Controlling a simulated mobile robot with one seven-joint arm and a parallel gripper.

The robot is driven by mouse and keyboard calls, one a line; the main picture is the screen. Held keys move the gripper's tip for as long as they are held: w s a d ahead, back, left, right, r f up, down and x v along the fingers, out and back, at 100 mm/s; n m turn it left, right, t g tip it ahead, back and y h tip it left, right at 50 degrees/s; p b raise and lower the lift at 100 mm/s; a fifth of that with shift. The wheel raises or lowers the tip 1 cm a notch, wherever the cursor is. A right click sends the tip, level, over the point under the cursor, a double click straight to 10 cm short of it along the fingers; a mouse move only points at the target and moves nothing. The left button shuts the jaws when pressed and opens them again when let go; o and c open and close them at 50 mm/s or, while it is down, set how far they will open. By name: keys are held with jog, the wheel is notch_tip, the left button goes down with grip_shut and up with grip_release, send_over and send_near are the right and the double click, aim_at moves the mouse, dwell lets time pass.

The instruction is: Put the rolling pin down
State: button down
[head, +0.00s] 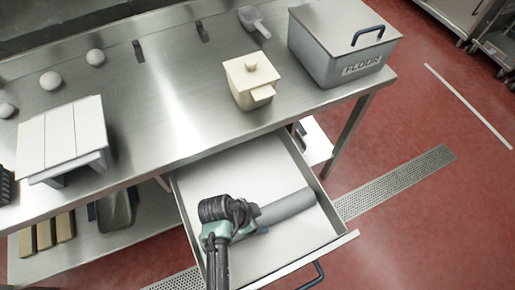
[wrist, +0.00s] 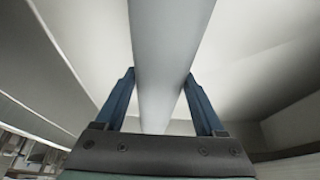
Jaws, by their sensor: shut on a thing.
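The rolling pin (head: 288,206) is a plain grey cylinder, lying roughly level inside the outline of the open drawer (head: 327,247). My gripper (head: 256,223) is over the drawer and shut on the pin near its left part. In the wrist view the pin (wrist: 170,40) runs between the two blue fingers of my gripper (wrist: 159,76). My wrist hides the pin's left end in the head view. I cannot tell whether the pin touches the drawer floor or hangs just above it.
The drawer walls stand close around my gripper; the steel counter (head: 190,125) edge is just behind. On the counter are a cream lidded pot (head: 246,85), a grey flour bin (head: 335,55), a scoop (head: 254,20) and a slatted white stand (head: 62,135). The drawer holds nothing else visible.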

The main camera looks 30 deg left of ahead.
grip_release()
jog(key=v, duration=1.2)
jog(key=shift+s+p, duration=0.1)
jog(key=shift+p, duration=0.25)
jog(key=shift+r, duration=0.1)
